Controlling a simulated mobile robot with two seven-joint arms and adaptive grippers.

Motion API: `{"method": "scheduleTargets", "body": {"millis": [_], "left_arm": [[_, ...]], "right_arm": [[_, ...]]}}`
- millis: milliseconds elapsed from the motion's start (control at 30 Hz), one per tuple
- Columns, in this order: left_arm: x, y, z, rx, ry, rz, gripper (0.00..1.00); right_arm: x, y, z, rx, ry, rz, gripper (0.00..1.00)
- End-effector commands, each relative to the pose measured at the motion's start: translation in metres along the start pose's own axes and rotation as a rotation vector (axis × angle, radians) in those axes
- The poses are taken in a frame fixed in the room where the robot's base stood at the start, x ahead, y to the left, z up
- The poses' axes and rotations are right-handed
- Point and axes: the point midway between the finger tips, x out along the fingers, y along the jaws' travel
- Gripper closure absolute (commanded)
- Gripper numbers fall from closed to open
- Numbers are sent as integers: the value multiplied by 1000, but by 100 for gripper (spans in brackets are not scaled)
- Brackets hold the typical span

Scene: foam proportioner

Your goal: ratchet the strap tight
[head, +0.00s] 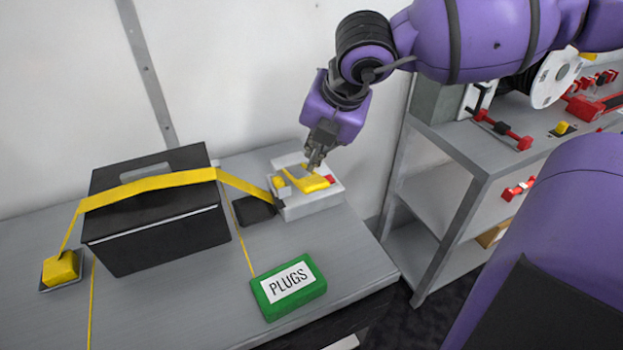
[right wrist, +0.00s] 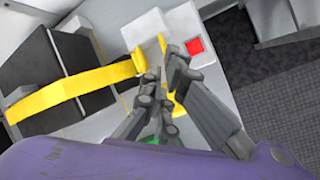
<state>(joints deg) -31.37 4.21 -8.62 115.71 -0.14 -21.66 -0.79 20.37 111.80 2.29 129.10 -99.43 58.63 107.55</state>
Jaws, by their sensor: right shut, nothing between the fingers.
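The yellow strap (head: 150,187) runs over the black box (head: 155,228) from a yellow anchor block (head: 61,268) at left to the ratchet unit at right. The ratchet (head: 308,207) has a pale grey base, a yellow handle (head: 309,181) and a small red part at its right end. The strap also shows in the right wrist view (right wrist: 75,90), where the red part (right wrist: 194,46) is a square. My right gripper (head: 314,163) is shut and empty, its tips at or just above the yellow handle; contact cannot be told. My left gripper is out of view.
A green case labelled PLUGS (head: 288,287) lies at the bench's front right. A dark flat pad (head: 254,210) lies between box and ratchet. A grey shelf unit (head: 440,150) with red-handled fittings stands at right. Thin yellow lines mark the grey bench (head: 180,305).

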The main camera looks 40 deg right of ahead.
Motion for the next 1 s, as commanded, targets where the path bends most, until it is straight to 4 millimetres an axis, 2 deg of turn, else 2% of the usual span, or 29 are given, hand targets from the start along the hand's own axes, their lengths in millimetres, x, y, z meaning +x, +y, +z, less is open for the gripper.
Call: {"method": "scheduleTargets", "body": {"millis": [433,1000], "left_arm": [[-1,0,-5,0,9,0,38],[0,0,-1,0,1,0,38]], "right_arm": [[3,-2,-2,1,0,0,100],[3,-2,-2,1,0,0,100]]}}
